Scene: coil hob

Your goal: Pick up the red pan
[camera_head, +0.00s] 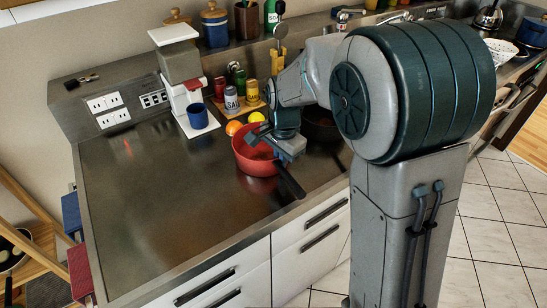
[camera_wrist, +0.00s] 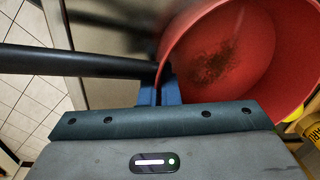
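The red pan (camera_head: 262,160) is upright at the counter's right part, its black handle (camera_head: 289,180) pointing toward the front edge. In the wrist view the red pan (camera_wrist: 235,60) shows its open inside with a brownish patch on the bottom, and the black handle (camera_wrist: 75,62) runs left. My gripper (camera_wrist: 159,92) is at the rim beside the handle's root. Its blue fingers are close together with the pan's wall between them. In the head view my gripper (camera_head: 283,152) covers part of the pan's right side. I cannot tell whether the pan touches the counter.
A dark pot (camera_head: 322,124) stands close behind, partly hidden by my arm. A lemon (camera_head: 256,117), an orange (camera_head: 234,128) and spice jars (camera_head: 232,98) are just behind the pan. A white coffee machine (camera_head: 186,100) with a blue mug (camera_head: 197,116) stands left. The left counter (camera_head: 150,190) is clear.

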